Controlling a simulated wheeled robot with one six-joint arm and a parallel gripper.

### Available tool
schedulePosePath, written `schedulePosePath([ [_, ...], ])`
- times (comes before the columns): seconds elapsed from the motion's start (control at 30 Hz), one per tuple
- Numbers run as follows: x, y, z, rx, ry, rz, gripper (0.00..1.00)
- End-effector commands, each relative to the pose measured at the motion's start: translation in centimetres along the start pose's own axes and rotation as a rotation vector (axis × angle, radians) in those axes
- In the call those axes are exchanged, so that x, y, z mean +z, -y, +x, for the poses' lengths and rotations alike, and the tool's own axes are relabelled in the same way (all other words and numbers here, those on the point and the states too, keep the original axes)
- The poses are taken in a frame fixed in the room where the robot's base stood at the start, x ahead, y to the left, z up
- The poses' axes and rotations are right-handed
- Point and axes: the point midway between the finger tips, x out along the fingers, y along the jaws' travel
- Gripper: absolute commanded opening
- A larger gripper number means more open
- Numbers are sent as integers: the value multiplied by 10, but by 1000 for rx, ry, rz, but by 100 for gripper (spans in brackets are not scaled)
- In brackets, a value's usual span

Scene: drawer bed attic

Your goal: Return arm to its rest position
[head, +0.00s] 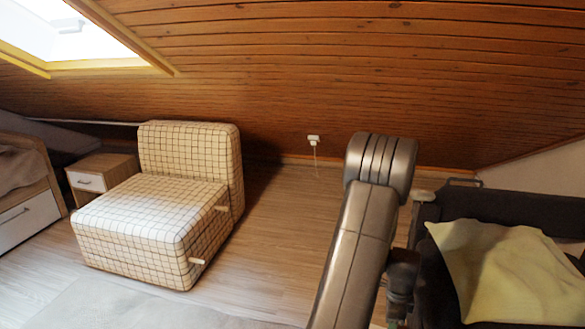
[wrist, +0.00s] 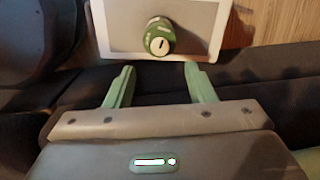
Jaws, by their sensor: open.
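My gripper (wrist: 159,68) shows in the wrist view with its two green fingers spread apart and nothing between them. Past the fingertips is a pale flat panel with a round green and white piece on it; I cannot tell whether it touches the fingers or what it belongs to. In the head view my arm rises from the bottom edge, right of centre, and bends over at its top joint. The gripper itself cannot be made out in the head view.
A checked armchair (head: 165,215) stands left of my arm, beside a small wooden nightstand (head: 100,178). A dark sofa (head: 480,207) with a yellow cloth (head: 500,270) is close on the right. Wooden floor (head: 285,215) is bare between armchair and arm. The plank ceiling (head: 300,90) slopes down behind.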

Motion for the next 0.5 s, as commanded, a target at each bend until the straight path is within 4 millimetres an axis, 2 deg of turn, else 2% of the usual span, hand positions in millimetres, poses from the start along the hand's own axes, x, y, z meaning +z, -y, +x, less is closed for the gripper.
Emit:
schedulePosePath([
  [0.03, 0, -1, 15, 3, 1, 0, 50],
  [0.4, 0, -1, 90, 3, 0, -1, 50],
  [0.43, 0, 0, 94, 1, 0, -4, 50],
  [0.5, 0, 0, 85, -2, -1, -69, 50],
])
